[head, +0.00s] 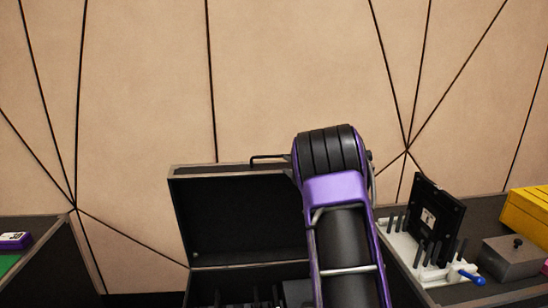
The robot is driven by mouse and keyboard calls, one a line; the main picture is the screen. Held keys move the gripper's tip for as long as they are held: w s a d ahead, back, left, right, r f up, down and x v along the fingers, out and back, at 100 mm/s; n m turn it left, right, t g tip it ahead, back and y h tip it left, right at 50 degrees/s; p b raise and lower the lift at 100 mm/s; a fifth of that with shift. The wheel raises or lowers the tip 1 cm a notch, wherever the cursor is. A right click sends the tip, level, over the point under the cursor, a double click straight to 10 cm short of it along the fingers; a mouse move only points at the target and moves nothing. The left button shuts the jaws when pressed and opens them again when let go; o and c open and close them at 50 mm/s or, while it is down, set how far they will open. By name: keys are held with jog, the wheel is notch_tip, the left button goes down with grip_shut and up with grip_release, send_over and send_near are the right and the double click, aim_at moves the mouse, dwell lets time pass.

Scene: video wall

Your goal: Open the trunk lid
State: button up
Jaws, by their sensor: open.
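The trunk lid (240,215) stands raised, its dark inner face toward me, left of the middle of the head view. A dark handle (268,157) shows at its top edge. Below the lid is the open trunk (212,291), cut off by the bottom edge, with dark upright items inside. My purple and black arm crosses in front of the lid's right side and hides that part. My gripper is not visible, so its place relative to the lid cannot be told.
On the right, a dark surface holds a white rack (405,262) with black pegs, a black upright panel (437,219), a grey box (515,257) and a yellow case (528,212). On the left, a dark-sided table (50,270) bears a purple item (15,240).

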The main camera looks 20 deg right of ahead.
aim_at(275, 157)
jog(key=w, duration=0.3)
jog(key=w+a, duration=0.1)
jog(key=w, duration=0.2)
jog(key=w+a, duration=0.1)
jog(key=w, duration=0.2)
jog(key=shift+w+f, duration=0.15)
jog(key=shift+w, duration=0.05)
grip_shut()
dwell(1.2)
